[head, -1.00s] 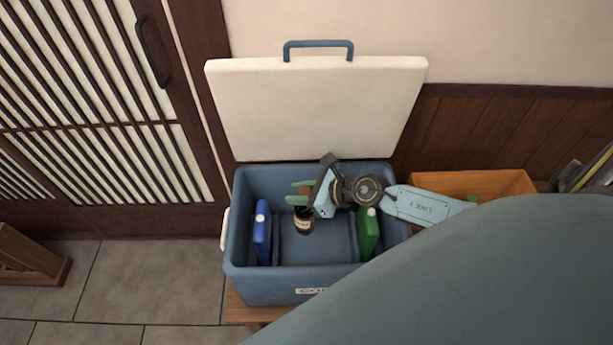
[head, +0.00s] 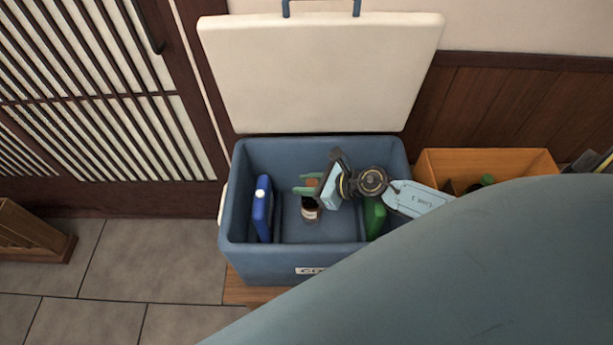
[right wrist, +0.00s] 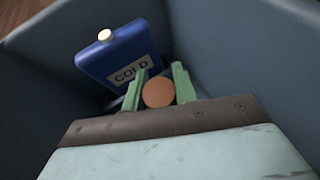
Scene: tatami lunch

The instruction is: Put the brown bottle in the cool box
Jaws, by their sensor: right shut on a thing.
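The cool box (head: 290,266) is a blue open tub in the middle of the head view, with its pale lid (head: 320,75) raised behind it. My right gripper (head: 306,186) reaches into it from the right. Its green fingers are shut on the brown bottle (head: 311,213), which has a pale label and hangs or stands upright inside the box. I cannot tell whether its base touches the floor. In the right wrist view the bottle's orange-brown round top (right wrist: 158,92) sits between the fingers. My left gripper is not in view.
A blue cold pack (head: 262,216) stands at the box's left wall, and also shows in the right wrist view (right wrist: 120,60). A green pack (head: 375,219) stands at the right. A wooden crate (head: 500,163) is right of the box. Floor between the packs is clear.

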